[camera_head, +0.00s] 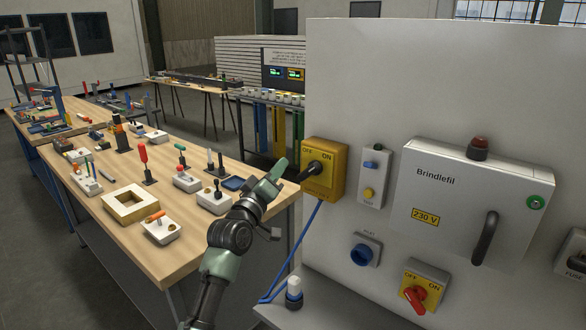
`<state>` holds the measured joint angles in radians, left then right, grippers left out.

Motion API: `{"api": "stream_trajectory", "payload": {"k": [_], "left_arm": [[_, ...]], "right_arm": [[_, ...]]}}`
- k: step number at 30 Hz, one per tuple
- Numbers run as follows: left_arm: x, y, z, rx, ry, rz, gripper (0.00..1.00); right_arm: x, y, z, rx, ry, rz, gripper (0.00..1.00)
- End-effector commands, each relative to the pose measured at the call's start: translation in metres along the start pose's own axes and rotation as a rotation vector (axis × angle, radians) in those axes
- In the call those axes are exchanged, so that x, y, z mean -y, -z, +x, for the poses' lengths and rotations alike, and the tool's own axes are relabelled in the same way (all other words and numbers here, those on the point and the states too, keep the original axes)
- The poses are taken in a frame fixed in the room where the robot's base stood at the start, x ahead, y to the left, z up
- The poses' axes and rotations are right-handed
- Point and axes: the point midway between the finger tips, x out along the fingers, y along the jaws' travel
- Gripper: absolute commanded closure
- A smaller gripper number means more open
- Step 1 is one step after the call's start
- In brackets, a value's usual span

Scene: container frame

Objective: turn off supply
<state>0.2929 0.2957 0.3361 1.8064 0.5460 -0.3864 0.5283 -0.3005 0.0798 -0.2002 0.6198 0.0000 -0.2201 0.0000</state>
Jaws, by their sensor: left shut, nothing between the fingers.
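A yellow switch box (337,178) marked OFF and ON is fixed at the left edge of the white panel. Its black handle (314,168) slants down to the left. A lower yellow plate (437,275), also marked OFF and ON, carries a red knob (414,297). I cannot tell from the labels which one is the supply. My left gripper (281,169) is shut and empty, just left of the upper box's handle. I cannot tell whether it touches the handle. My right gripper is not in view.
The white panel (325,85) also bears a grey Brindlefil box (440,190) with a dark handle, a small button plate (371,190) and a blue socket (362,253). A blue cable hangs below the yellow box. A wooden table (100,240) with several small fixtures stands at left.

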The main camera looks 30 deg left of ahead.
Motion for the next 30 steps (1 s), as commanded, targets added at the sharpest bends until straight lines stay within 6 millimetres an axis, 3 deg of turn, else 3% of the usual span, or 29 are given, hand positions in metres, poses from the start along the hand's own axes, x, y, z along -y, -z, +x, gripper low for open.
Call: {"api": "stream_trajectory", "payload": {"k": [4,7,13,30], "left_arm": [[-0.003,0.003,0.033,0.001,0.000,0.000,1.00],[-0.001,-0.017,0.025,0.005,0.003,-0.003,1.00],[-0.001,-0.034,0.018,0.002,0.001,0.000,1.00],[0.005,-0.034,0.017,0.000,0.005,-0.014,1.00]], "right_arm": [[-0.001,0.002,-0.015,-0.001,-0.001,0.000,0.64],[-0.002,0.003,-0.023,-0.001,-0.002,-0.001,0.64],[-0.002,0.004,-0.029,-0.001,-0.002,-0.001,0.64],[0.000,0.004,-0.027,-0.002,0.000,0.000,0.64]]}}
